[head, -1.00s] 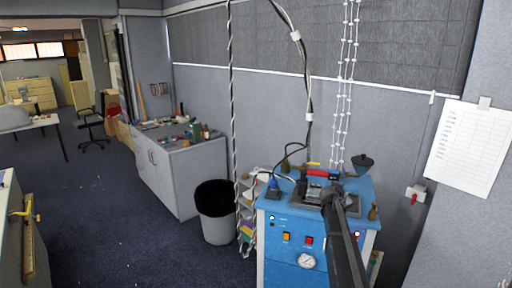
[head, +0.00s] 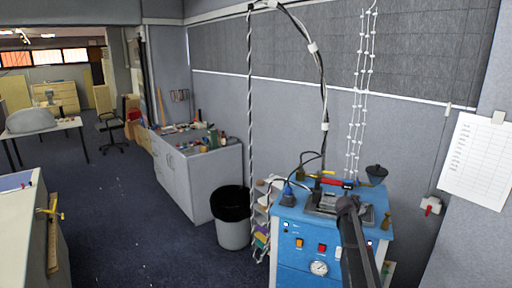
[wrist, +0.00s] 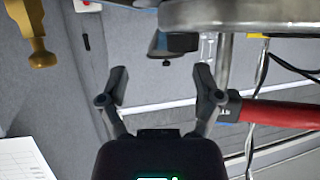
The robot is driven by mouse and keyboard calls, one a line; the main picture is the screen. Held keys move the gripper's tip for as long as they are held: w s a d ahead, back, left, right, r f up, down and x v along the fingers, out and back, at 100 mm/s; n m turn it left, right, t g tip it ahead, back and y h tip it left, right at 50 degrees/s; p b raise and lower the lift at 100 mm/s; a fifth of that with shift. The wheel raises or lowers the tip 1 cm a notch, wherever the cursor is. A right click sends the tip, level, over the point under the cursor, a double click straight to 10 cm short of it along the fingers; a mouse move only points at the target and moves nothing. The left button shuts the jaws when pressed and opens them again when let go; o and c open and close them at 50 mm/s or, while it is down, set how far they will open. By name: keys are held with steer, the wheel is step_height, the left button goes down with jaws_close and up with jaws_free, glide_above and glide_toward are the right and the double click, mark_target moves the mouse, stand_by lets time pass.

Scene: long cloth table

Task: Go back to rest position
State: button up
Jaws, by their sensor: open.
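My gripper (wrist: 160,92) shows in the wrist view with its two dark fingers spread apart and nothing between them. In the head view my dark arm reaches up from the bottom edge to the top of a blue machine (head: 305,262). The gripper itself is hard to make out there against the dark parts on that machine. In the wrist view a red handle (wrist: 285,114) lies close to the right finger. A round grey metal part (wrist: 240,14) is above the fingers, and a brass piece (wrist: 38,45) is at the upper left.
Cables (head: 322,85) hang above. A paper sheet (head: 476,160) is on the right wall. The dark floor (head: 125,225) at left is open.

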steer(key=shift+s+a+f, duration=0.1)
steer(key=shift+s+a, duration=0.15)
steer(key=shift+s, duration=0.3)
steer(key=s+a+f+n+g+y, duration=0.2)
steer(key=s+a, duration=0.6)
steer(key=s, duration=0.5)
steer(key=s+a+f+n+g+y, duration=0.3)
steer(key=s+a, duration=0.6)
steer(key=s, duration=0.4)
steer(key=s+a+f+n+g+y, duration=0.3)
steer(key=s+a+f+g, duration=0.2)
steer(key=s, duration=0.9)
steer(key=a, duration=0.3)
steer(key=shift+a+f, duration=0.35)
steer(key=shift+f, duration=0.05)
